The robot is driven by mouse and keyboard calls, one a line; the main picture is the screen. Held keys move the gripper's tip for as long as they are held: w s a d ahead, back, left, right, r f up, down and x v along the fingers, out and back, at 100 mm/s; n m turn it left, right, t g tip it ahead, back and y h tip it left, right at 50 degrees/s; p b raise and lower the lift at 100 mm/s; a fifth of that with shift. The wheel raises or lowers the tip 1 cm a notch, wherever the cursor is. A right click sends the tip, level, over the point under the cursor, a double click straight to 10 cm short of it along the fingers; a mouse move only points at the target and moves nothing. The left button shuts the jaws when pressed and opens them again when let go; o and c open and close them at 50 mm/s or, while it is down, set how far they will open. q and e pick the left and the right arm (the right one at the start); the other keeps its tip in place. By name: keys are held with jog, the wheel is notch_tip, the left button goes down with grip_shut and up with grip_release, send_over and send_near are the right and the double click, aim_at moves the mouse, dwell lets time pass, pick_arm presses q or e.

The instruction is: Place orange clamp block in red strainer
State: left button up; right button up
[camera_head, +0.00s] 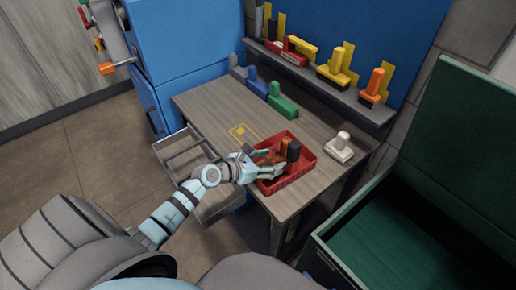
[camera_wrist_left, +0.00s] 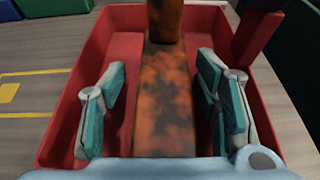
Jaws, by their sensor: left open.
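The red strainer (camera_head: 307,163) stands on the wooden table, and its red wall (camera_wrist_left: 70,85) also shows in the left wrist view. A mottled orange clamp block (camera_wrist_left: 165,95) lies inside it, with an upright part at its far end; it is partly hidden in the head view (camera_head: 283,146). My left gripper (camera_head: 271,167) is open over the strainer. In the left wrist view its teal fingers (camera_wrist_left: 163,110) are on either side of the block's base, with gaps showing. My right gripper is not in view.
A white clamp block (camera_head: 340,148) stands to the right, and green (camera_head: 282,101) and blue (camera_head: 257,82) ones stand behind. An open drawer (camera_head: 186,157) juts from the table. A shelf (camera_head: 330,88) holds several tools.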

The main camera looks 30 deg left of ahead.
pick_arm(q)
jog(key=p+v, duration=0.2)
jog(key=v, duration=0.8)
jog(key=shift+s+r, duration=0.25)
jog(key=shift+s, duration=0.1)
jog(key=shift+a, duration=0.15)
